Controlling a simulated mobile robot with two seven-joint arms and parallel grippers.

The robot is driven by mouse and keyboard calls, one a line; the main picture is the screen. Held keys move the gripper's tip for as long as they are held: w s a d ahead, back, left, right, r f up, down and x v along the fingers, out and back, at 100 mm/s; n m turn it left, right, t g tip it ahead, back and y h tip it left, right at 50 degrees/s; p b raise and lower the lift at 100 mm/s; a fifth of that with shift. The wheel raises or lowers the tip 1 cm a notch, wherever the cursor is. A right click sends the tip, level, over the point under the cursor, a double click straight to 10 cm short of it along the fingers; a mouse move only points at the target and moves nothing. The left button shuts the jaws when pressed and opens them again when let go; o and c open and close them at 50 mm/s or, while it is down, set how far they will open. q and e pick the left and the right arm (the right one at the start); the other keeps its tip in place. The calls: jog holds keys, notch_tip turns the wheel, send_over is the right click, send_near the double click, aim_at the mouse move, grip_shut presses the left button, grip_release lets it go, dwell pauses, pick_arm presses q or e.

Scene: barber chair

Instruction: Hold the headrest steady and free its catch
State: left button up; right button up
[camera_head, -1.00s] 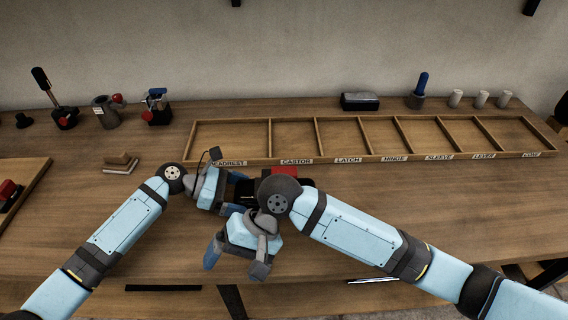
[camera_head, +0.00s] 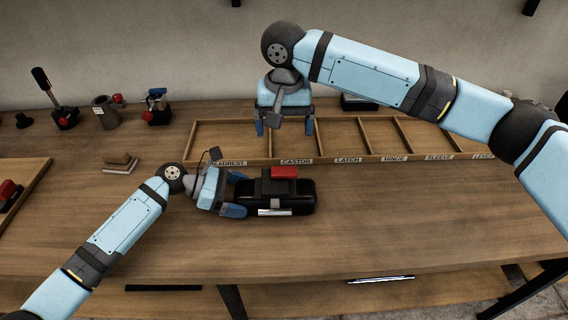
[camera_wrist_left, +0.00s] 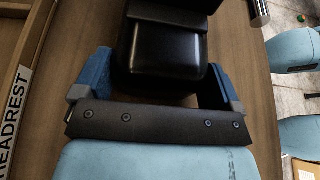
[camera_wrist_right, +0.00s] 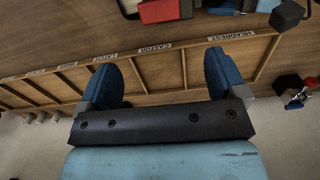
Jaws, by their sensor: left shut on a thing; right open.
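The headrest (camera_head: 300,199) is a black padded block lying on the bench, with a dark band around it. A red catch piece (camera_head: 284,172) sits on its top side, and a bright metal bar (camera_head: 275,212) shows at its front. My left gripper (camera_head: 238,194) is shut on the headrest's left end; in the left wrist view the black block (camera_wrist_left: 160,62) lies between the blue fingers. My right gripper (camera_head: 285,126) is open and empty above the divided tray, away from the headrest. The red piece also shows at the top of the right wrist view (camera_wrist_right: 165,10).
The divided wooden tray (camera_head: 232,162) has labelled, empty-looking compartments behind the headrest. Clamps and a grey cup (camera_head: 106,112) stand at the back left. The bench right of the headrest is clear.

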aim_at(284, 168)
notch_tip(284, 168, down, 11)
jog(key=shift+f, duration=0.1)
dwell(0.3)
jog(key=c, duration=0.9)
